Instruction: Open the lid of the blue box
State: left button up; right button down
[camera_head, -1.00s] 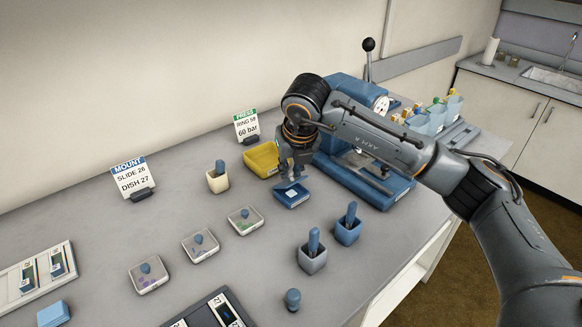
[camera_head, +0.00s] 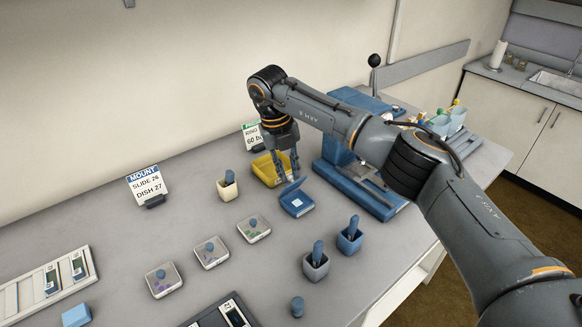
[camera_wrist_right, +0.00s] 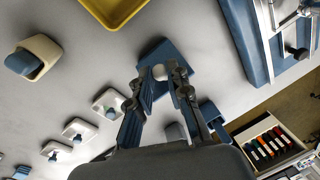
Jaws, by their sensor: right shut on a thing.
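The blue box (camera_head: 297,205) stands on the grey bench, with a pale square showing in it. Its blue lid (camera_head: 292,187) stands tilted up along the box's back edge. My right gripper (camera_head: 287,178) points down over the back of the box, its fingertips at the lid, and is shut on the lid. In the right wrist view, the blue box (camera_wrist_right: 172,50) lies beyond the fingertips (camera_wrist_right: 160,80), with a pale spot between them. The fingers partly hide the box there. My left gripper is not in view.
A yellow bin (camera_head: 266,170) stands just behind the gripper. The blue press (camera_head: 362,185) is close on the right. Two cups with blue-handled tools (camera_head: 316,265) stand in front. Several small clear dishes (camera_head: 211,252) lie to the left. Bare bench lies between them.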

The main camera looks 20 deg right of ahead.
jog(key=shift+w+a+r+g, duration=0.1)
jog(key=shift+w+a+g, duration=0.05)
jog(key=shift+w+g, duration=0.2)
jog(key=shift+w+a+g+h, duration=0.1)
jog(key=shift+w+g+h, duration=0.25)
jog(key=shift+g+h, duration=0.1)
dwell(0.5)
jog(key=c, duration=1.5)
grip_release()
jog(key=shift+c, duration=0.2)
notch_tip(320, 180, up, 10)
